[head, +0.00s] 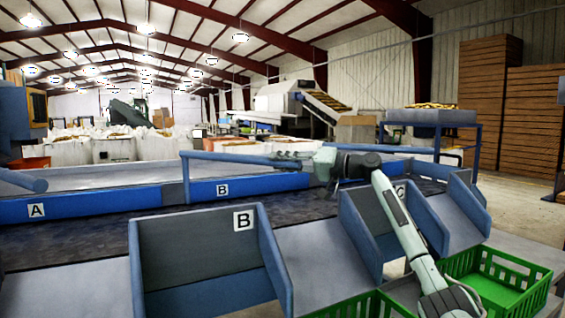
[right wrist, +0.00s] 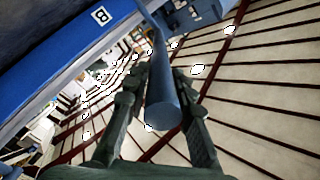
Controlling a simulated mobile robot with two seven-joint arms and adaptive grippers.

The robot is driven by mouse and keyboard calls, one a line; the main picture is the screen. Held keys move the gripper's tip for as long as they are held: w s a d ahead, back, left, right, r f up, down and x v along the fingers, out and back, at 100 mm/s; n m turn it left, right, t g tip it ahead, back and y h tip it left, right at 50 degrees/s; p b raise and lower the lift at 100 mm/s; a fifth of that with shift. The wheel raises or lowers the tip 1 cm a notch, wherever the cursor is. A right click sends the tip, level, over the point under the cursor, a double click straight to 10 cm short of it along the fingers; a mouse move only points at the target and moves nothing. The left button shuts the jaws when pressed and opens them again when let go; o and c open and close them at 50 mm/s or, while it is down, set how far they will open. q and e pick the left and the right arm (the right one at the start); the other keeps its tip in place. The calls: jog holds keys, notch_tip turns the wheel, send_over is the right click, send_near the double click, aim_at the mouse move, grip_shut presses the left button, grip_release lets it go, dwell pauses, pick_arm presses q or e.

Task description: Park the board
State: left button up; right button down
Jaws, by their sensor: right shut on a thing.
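A blue bar (head: 228,157) with a rounded end runs from a blue post (head: 186,182) above the far side of the dark belt. No separate board can be told apart from this bar. My right gripper (head: 292,159) is at the bar's right end, shut on it. In the right wrist view the bar (right wrist: 162,100) passes between the two fingers of the right gripper (right wrist: 160,82), its round end towards the camera. A blue side panel (head: 270,184) marked B lies behind and below. My left gripper is not in view.
The dark belt (head: 100,232) runs across the front. Chute B (head: 205,250) and chute C (head: 375,225) have raised blue walls on the near side. Green crates (head: 500,282) stand at the lower right. A similar blue bar (head: 22,181) is at far left.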

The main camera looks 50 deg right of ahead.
jog(key=shift+d+r, duration=0.1)
jog(key=shift+d, duration=0.15)
jog(key=c, duration=1.7)
grip_release()
jog(key=o, duration=0.4)
jog(key=shift+w+d, duration=0.1)
jog(key=v, duration=1.2)
